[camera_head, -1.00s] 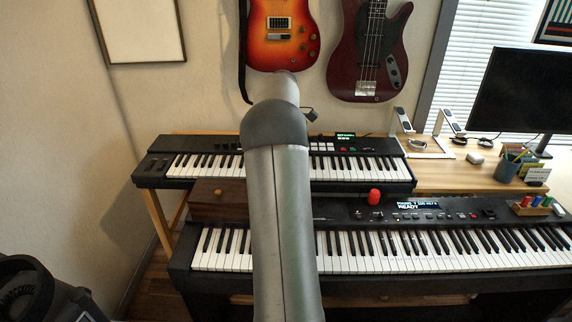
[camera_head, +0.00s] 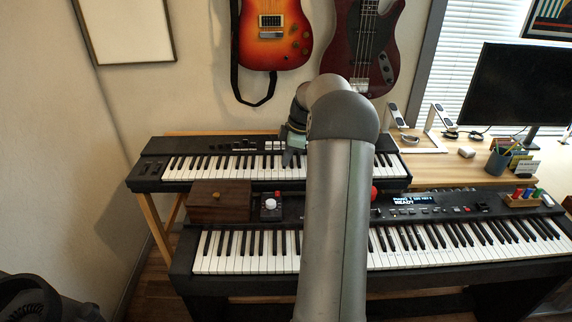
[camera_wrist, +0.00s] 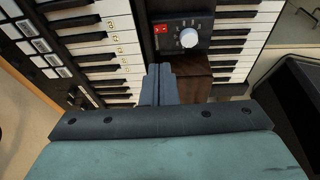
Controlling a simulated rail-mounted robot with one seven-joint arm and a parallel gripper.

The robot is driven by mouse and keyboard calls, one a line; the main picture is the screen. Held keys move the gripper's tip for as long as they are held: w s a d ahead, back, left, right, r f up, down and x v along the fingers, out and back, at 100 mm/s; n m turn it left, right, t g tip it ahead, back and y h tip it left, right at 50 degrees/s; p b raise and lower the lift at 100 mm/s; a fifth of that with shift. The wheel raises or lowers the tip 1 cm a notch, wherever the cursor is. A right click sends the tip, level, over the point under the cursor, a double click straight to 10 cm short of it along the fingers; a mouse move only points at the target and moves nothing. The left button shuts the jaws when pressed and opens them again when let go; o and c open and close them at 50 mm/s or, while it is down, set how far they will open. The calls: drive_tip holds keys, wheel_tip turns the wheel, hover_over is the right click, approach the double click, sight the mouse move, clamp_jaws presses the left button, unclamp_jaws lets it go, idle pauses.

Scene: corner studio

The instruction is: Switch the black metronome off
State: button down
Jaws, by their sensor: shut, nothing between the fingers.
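The black metronome (camera_head: 271,214) is a small dark box with a white dial. It stands just right of a brown wooden box, behind the front keyboard's keys. In the wrist view the metronome (camera_wrist: 181,45) shows its white dial (camera_wrist: 188,38) and a red switch (camera_wrist: 160,29); I cannot tell the switch's position. My gripper (camera_head: 287,163) is over the rear keyboard, behind the metronome and apart from it. In the wrist view my gripper (camera_wrist: 159,68) is shut and empty, its tips pointing toward the metronome's side of the picture.
The wooden box (camera_head: 219,203) stands close beside the metronome. The rear keyboard (camera_head: 205,166) and front keyboard (camera_head: 240,252) lie on either side. A red object (camera_head: 374,193) is partly hidden by my arm. Guitars (camera_head: 272,35) hang on the wall behind.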

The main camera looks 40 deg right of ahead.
drive_tip(key=p, duration=0.1)
approach(277, 192)
drive_tip(key=x, duration=0.5)
drive_tip(key=shift+w+a+f, duration=0.15)
drive_tip(key=shift+f, duration=0.6)
